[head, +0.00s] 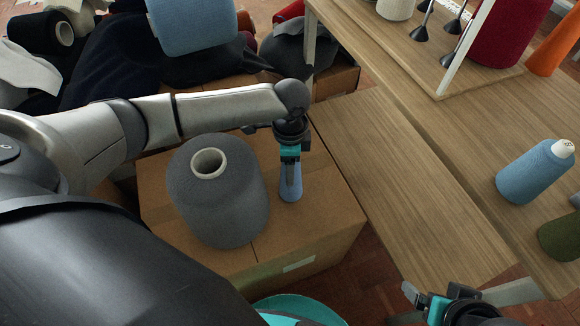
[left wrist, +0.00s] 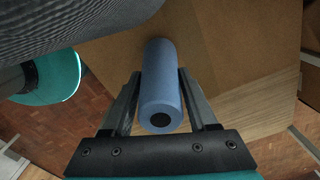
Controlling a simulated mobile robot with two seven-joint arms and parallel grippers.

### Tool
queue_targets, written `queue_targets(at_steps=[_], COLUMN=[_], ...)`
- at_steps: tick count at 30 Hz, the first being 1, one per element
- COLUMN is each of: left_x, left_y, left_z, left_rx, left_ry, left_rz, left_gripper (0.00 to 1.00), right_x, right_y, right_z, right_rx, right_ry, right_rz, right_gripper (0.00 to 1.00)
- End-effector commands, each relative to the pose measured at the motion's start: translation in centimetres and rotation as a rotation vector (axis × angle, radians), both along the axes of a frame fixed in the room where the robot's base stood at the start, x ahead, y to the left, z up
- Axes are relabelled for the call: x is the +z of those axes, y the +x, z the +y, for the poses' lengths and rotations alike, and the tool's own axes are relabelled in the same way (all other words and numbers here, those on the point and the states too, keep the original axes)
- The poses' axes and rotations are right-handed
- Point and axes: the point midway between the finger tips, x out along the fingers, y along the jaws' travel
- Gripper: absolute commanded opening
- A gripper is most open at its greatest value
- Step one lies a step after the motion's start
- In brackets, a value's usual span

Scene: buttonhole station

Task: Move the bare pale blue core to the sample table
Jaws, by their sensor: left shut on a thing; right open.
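The bare pale blue core (head: 290,184) stands on a cardboard box (head: 318,222), just right of a large grey yarn cone. My left gripper (head: 290,170) comes down over it from above and is shut on it. In the left wrist view the core (left wrist: 160,85) sits between the two fingers of the left gripper (left wrist: 160,100), its round end with a dark hole facing the camera. My right gripper (head: 470,300) is open and empty at the lower right, by the table's front edge. The wooden table (head: 400,190) is right of the box; whether it is the sample table I cannot tell.
The grey cone (head: 217,190) stands close beside the core. On the wooden surfaces at right are a blue cone (head: 535,172), an olive cone (head: 560,237) and a raised board (head: 425,60) with dark spindles. The near left part of the table is bare.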

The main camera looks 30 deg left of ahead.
Motion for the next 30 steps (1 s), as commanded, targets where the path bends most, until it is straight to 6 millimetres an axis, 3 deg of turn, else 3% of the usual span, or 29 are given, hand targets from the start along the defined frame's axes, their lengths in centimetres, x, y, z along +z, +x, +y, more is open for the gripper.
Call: queue_targets(at_steps=[9, 10, 18, 30], left_x=[-0.24, -0.29, -0.26, 0.50], left_y=[-0.02, -0.02, -0.02, 0.00], left_z=[-0.02, -0.01, -0.01, -0.02], left_rx=[0.000, 0.000, 0.000, -0.001], left_ry=[0.000, 0.000, 0.000, 0.000], left_rz=[0.001, 0.001, 0.001, 0.000], left_gripper=[0.06, 0.60, 0.89, 0.89], right_x=[-0.03, -0.08, -0.08, 0.22], right_y=[-0.01, 0.00, 0.01, 0.08], right_z=[-0.02, -0.02, -0.03, 0.00], right_rx=[0.000, 0.000, 0.000, 0.000], right_ry=[0.000, -0.001, -0.001, 0.000], right_rz=[0.002, 0.002, 0.001, -0.002], right_gripper=[0.89, 0.89, 0.89, 0.89])
